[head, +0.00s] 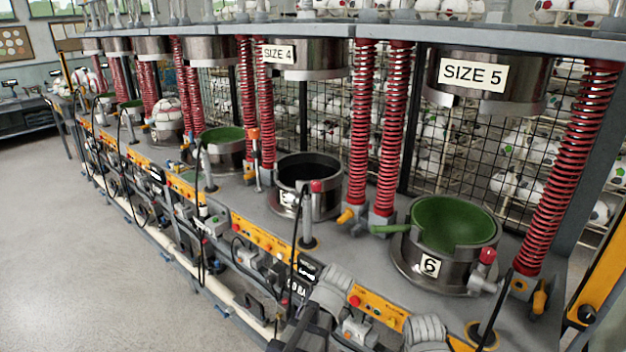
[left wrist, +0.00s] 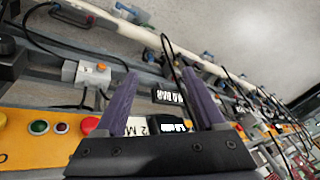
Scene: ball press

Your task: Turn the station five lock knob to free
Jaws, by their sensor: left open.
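A black round knob (head: 587,314) sits on the yellow upright at the far right. My left gripper (left wrist: 160,88) shows in the left wrist view with two purple fingers apart and nothing between them. Its fingers are not clear in the head view. My right gripper does not show.
An orange control panel (left wrist: 32,150) with coloured buttons lies close to my left gripper. A grey box (left wrist: 88,73) with an orange button is beyond it. Red springs (head: 577,165) and hanging black cables line the bench. Open floor (head: 90,260) lies at the left.

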